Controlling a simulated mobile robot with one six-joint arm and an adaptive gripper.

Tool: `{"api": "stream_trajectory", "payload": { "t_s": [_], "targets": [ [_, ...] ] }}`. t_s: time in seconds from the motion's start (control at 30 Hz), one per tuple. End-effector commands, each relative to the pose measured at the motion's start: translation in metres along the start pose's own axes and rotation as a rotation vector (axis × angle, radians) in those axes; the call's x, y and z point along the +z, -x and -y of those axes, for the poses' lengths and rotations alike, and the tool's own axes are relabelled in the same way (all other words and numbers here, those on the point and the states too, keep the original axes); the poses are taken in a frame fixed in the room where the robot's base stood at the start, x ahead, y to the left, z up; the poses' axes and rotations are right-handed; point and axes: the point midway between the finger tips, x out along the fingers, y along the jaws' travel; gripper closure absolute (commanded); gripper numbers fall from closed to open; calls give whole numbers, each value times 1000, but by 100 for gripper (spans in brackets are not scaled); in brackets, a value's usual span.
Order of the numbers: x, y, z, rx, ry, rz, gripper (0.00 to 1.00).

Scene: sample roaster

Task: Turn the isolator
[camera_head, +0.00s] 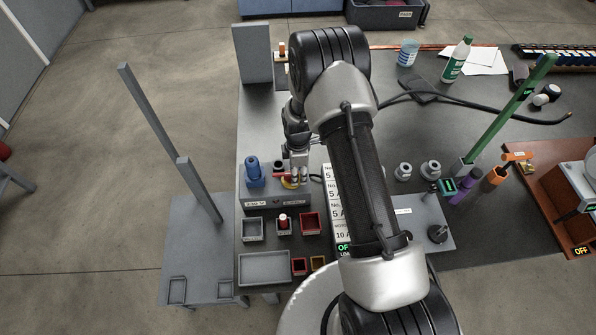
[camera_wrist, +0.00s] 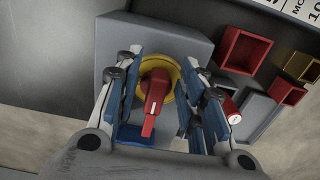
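The isolator is a red rotary handle (camera_wrist: 155,95) on a round yellow plate (camera_wrist: 161,68), on a face of a grey box (camera_wrist: 112,40). In the wrist view the handle points down the picture, tilted slightly left. My gripper (camera_wrist: 161,58) is open, with one finger on each side of the handle and visible gaps to it. In the head view the red handle (camera_head: 281,175) and the yellow plate (camera_head: 290,184) show small on the grey box (camera_head: 275,201). My gripper (camera_head: 297,174) is right over them and partly hides them.
A blue part (camera_head: 254,171) stands left of the handle on the same box. A labelled panel (camera_head: 332,200) stands to the right, partly behind my arm. A grey upright block (camera_head: 252,54) stands behind.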

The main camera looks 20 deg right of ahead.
Motion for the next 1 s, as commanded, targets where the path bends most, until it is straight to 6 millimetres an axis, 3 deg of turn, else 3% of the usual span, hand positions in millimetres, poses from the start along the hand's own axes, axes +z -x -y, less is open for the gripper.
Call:
{"api": "stream_trajectory", "payload": {
  "t_s": [0.27,0.7,1.0],
  "targets": [
    [0,9,-1,2,0,0,63],
    [0,96,-1,4,0,0,63],
    [0,120,0,-1,0,0,63]
  ]
}}
